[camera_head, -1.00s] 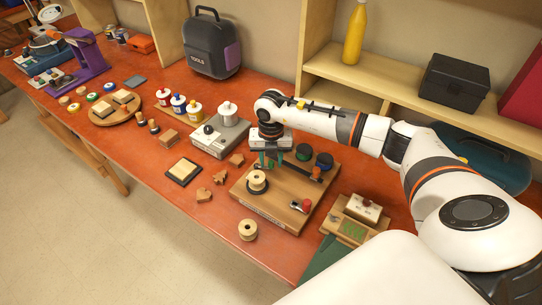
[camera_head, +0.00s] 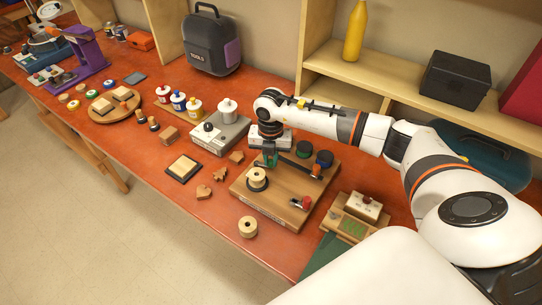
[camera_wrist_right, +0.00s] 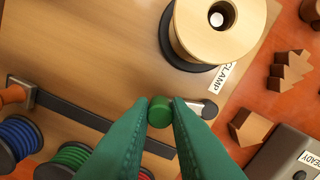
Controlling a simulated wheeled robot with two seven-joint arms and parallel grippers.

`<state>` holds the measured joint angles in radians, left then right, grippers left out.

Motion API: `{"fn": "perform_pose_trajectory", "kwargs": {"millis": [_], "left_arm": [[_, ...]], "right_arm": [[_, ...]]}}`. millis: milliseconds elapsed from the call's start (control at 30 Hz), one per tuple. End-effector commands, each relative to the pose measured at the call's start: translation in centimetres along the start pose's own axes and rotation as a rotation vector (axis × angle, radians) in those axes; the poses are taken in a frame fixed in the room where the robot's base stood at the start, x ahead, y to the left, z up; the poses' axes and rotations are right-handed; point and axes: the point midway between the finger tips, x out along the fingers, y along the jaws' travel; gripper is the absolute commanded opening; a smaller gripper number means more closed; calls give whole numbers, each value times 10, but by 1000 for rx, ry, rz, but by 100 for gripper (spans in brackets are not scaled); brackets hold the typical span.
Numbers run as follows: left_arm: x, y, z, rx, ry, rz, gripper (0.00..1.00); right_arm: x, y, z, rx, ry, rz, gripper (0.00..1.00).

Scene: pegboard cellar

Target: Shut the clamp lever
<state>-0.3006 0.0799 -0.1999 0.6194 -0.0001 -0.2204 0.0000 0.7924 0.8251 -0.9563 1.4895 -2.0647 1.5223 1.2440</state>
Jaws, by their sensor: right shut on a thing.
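The clamp board (camera_head: 262,207) is a wooden block on the orange bench, with a white CLAMP label in the right wrist view (camera_wrist_right: 222,78). A dark flat bar (camera_wrist_right: 88,118) runs from a bracket with an orange end towards my right gripper; it also shows in the head view (camera_head: 298,166). My right gripper (camera_wrist_right: 160,112) is shut on a small green knob (camera_wrist_right: 160,110) held between its fingertips. A short metal piece (camera_wrist_right: 207,108) lies beside the right fingertip. The fingers hide how the knob joins the bar. My left gripper is not in view.
A pale wooden spool (camera_head: 257,178) stands on the board close to the gripper. Blue and green spools (camera_head: 323,159) sit at the back. A grey box (camera_head: 222,133) stands to the left.

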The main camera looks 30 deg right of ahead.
Motion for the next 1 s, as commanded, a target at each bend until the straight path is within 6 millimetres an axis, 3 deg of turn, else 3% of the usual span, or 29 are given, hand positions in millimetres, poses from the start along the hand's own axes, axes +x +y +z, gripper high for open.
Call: {"fn": "perform_pose_trajectory", "kwargs": {"millis": [500, 1000], "left_arm": [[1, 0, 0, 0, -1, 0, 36], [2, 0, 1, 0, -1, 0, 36]], "right_arm": [[-1, -6, 14, 364, 2, -3, 0], [-2, -9, 18, 485, 3, -4, 0]]}}
